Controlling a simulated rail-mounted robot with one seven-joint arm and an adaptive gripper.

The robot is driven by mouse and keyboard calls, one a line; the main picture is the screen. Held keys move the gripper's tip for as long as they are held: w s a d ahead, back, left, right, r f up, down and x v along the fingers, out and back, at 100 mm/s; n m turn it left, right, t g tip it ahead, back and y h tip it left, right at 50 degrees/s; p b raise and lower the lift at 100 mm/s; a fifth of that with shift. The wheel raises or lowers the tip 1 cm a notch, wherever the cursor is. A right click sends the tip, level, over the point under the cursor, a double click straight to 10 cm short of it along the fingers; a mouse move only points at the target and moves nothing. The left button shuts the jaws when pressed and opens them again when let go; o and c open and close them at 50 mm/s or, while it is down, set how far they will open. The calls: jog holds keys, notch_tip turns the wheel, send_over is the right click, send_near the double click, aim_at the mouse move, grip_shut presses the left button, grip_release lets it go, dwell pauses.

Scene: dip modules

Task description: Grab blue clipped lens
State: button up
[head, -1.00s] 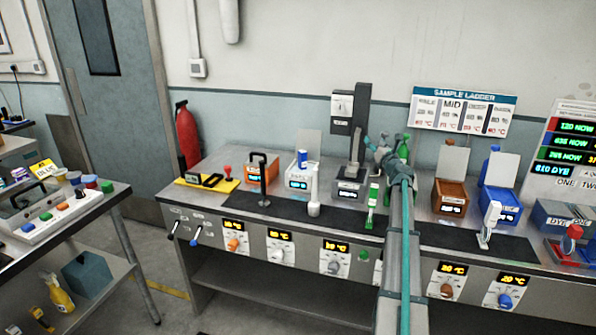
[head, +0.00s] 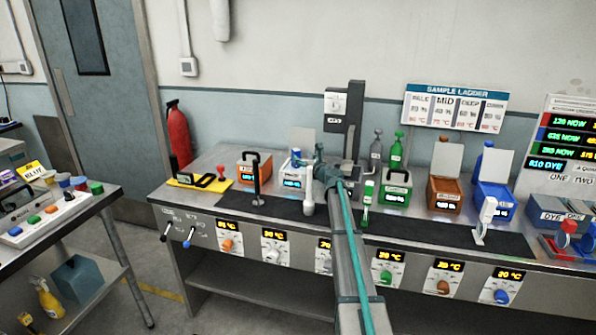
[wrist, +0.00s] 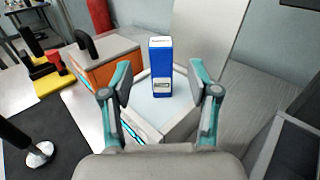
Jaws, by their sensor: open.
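In the head view the blue block (head: 296,155) shows just left of my gripper. My gripper (wrist: 160,84) is open and empty. In the wrist view its two teal fingers appear on either side of the blue block, with gaps on both sides. In the head view my gripper (head: 318,158) is over the white module, which it partly hides.
An orange module with a dark handle (wrist: 103,62) stands left of the white one. A pale upright panel (wrist: 208,35) rises behind the blue block. A dark grey stand (head: 345,120) is close on the right. Green, brown and blue modules stand farther right.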

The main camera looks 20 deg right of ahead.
aim_at(298, 153)
jog(key=shift+w+a+r+p, duration=0.15)
jog(key=shift+w+p, duration=0.3)
jog(key=shift+w, duration=1.25)
jog(key=shift+w+a+f+p, duration=0.15)
jog(key=shift+w+p, duration=0.3)
jog(key=shift+w, duration=1.25)
jog(key=shift+r, duration=0.1)
jog(key=shift+s, duration=0.1)
jog(key=shift+c, duration=0.3)
grip_shut()
